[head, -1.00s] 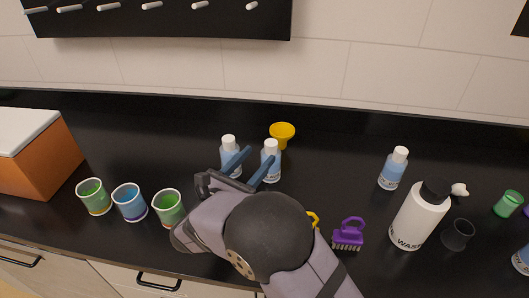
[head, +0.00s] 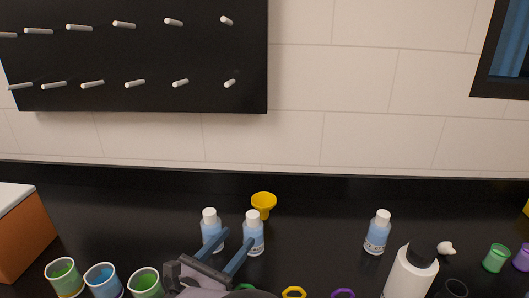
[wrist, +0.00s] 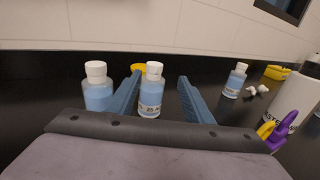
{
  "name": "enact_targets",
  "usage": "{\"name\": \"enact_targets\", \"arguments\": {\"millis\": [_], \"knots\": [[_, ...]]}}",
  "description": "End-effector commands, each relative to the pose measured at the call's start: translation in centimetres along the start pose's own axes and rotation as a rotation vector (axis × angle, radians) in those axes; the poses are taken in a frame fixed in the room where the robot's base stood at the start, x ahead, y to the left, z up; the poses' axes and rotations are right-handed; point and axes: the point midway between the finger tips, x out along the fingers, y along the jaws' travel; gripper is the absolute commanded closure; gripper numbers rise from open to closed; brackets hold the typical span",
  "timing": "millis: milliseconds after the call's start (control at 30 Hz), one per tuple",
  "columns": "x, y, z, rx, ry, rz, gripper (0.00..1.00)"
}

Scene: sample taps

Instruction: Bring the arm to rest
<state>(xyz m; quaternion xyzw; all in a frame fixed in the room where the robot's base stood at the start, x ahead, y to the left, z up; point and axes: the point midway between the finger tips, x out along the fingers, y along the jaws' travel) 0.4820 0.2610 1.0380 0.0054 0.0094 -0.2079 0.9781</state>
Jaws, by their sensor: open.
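My gripper (head: 224,250) is low at the bottom of the head view, over the black counter. Its two blue fingers are spread apart. In the wrist view the open fingers (wrist: 160,95) point forward, with a blue-liquid bottle (wrist: 151,92) with a white cap showing between them, near the left finger. That bottle also shows in the head view (head: 253,236), beside the right finger. A second such bottle (head: 210,232) stands to its left, partly behind the left finger. I cannot tell whether a finger touches either bottle. Both bottles stand upright.
A yellow funnel (head: 263,203) stands behind the bottles. Cups (head: 104,281) and an orange box (head: 22,240) are at left. Another blue bottle (head: 377,233), a white waste bottle (head: 408,273) and a green cup (head: 496,258) are at right. A black pegboard (head: 140,60) hangs above.

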Motion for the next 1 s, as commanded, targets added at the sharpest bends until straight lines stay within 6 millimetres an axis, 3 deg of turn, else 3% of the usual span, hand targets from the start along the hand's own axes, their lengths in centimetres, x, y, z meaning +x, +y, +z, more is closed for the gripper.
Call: {"name": "enact_targets", "arguments": {"millis": [167,267,367,400,500,600,767,900,1000], "knots": [[2.7,-4.5,2.1,0.055,0.103,-0.142,0.53],[4.5,-9.5,3.6,0.131,0.216,-0.297,0.53],[5.3,-16.1,4.8,0.271,0.367,-0.505,0.53],[5.2,-18.6,4.9,0.344,0.427,-0.594,0.53],[3.6,-23.8,4.6,0.54,0.543,-0.804,0.53],[1.2,-27.7,4.4,0.77,0.619,-1.02,0.53],[-3.7,-31.6,4.9,1.235,0.646,-1.414,0.53],[-6.5,-32.3,5.8,1.604,0.576,-1.695,0.53],[-7.4,-32.2,6.5,1.801,0.507,-1.831,0.53]]}}
